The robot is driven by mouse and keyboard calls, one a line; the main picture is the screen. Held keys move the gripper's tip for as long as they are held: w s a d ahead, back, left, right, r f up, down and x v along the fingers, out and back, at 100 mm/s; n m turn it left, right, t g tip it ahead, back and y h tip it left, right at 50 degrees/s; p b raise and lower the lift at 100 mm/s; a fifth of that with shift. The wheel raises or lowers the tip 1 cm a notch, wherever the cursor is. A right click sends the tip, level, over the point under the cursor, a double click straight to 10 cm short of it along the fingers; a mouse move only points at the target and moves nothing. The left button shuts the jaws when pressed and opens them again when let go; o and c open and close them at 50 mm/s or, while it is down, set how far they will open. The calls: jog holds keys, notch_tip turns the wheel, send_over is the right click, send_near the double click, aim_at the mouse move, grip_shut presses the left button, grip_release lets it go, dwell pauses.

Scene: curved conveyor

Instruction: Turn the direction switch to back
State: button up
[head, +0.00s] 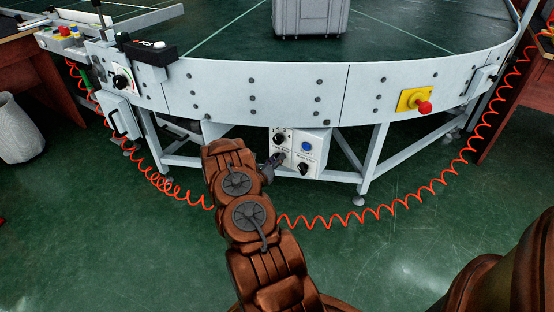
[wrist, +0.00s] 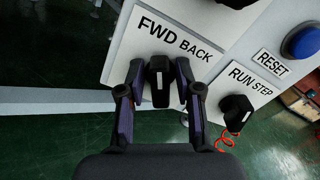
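The direction switch (wrist: 159,84) is a black knob with a pale mark, below the "FWD BACK" label (wrist: 174,36) in the wrist view. The label runs tilted in that view, and I cannot tell for sure which word the knob points at. My gripper (wrist: 159,72) is open, with one finger on each side of the knob and narrow gaps showing. In the head view my gripper (head: 275,160) is at the lower left of the white control box (head: 318,150) and hides the direction switch there.
A "RUN STEP" knob (wrist: 236,108) sits close to the right finger, with a blue reset button (wrist: 301,41) above it. Another black knob (head: 279,138) is above my gripper. The curved conveyor (head: 300,90) overhangs the box; a red coiled cable (head: 400,208) hangs near the floor.

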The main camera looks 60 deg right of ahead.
grip_shut()
dwell(0.3)
jog(key=shift+m+p, duration=0.7)
jog(key=shift+m, duration=0.3)
jog(key=m, duration=0.2)
jog(key=shift+s+m, duration=0.15)
jog(key=shift+m, duration=0.25)
jog(key=m, duration=0.3)
jog(key=shift+f, duration=0.1)
jog(key=shift+s+m+b, duration=0.1)
jog(key=shift+m+b, duration=0.75)
jog(key=shift+m, duration=1.15)
